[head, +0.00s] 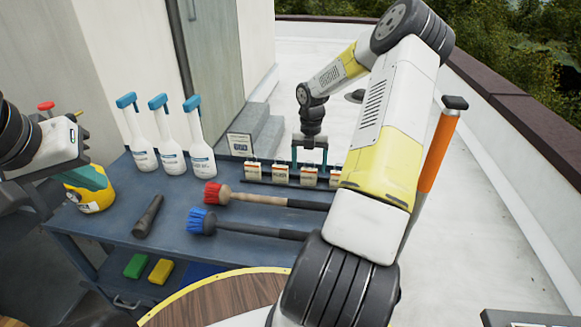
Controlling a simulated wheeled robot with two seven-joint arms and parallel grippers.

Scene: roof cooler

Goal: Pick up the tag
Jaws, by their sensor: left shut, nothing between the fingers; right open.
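Several small cream tags with dark markings stand in a row on a dark rail at the far right part of the blue table. They are a leftmost tag (252,171), a second tag (280,175), a third tag (308,178) and a rightmost tag (335,177), partly hidden by my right arm. My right gripper (309,165) points down, open, with its teal fingers around or just above the third tag; I cannot tell whether they touch it. My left gripper (98,179) is shut and empty at the left, in front of a yellow container (91,199).
On the blue table (180,222) stand several white spray bottles (167,150) with blue tops. A red brush (245,198), a blue brush (245,228) and a dark flashlight-like cylinder (148,216) lie nearer. Grey blocks with a sign (241,146) stand behind. An orange-handled tool (438,150) is right of my arm.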

